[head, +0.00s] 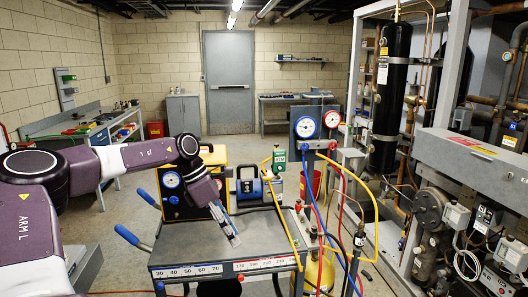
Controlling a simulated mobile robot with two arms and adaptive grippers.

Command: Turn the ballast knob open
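My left arm comes in from the left, and its gripper (232,228) points down over the dark top of the cart (270,246). The fingers are seen at a steep angle, so I cannot tell whether they are open or shut. A blue pump-like unit with a black handle (261,189) stands behind the cart top, to the right of my gripper and apart from it. I cannot make out a ballast knob; it is too small or hidden. My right gripper is not in view.
A gauge manifold (315,122) with blue, red and yellow hoses stands at the cart's right. A yellow cylinder (319,272) is below it. Compressor machinery (434,207) fills the right side. Blue cart handles (131,237) stick out at left. Open floor lies toward the grey door (230,80).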

